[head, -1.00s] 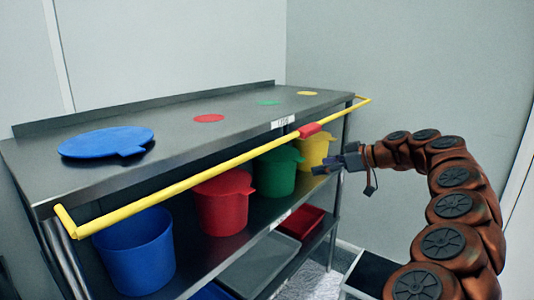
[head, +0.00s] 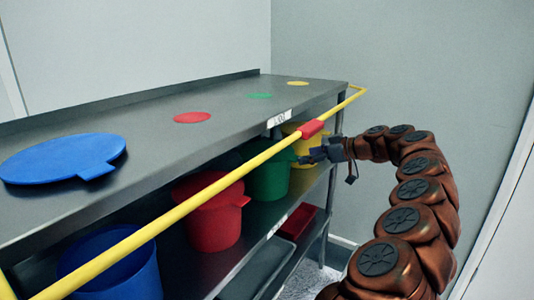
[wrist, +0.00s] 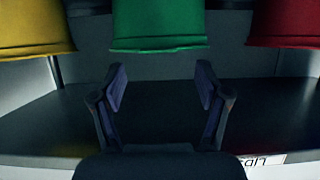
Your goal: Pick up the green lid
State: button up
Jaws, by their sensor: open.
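The green lid (head: 266,151) sits on top of the green bucket (head: 270,181) on the middle shelf, below the steel top and partly behind the yellow rail.
A red bucket (head: 213,222) and a yellow bucket (head: 305,128) flank the green one. An open blue bucket (head: 115,265) stands nearest. The yellow rail (head: 190,208) runs along the shelf front. A blue lid (head: 60,158) and coloured discs lie on the steel top.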

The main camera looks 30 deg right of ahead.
aim_at(294, 158)
jog(key=x, duration=0.4)
jog(key=shift+w, duration=0.15)
jog(key=shift+c, duration=0.3)
jog(key=c, duration=1.2)
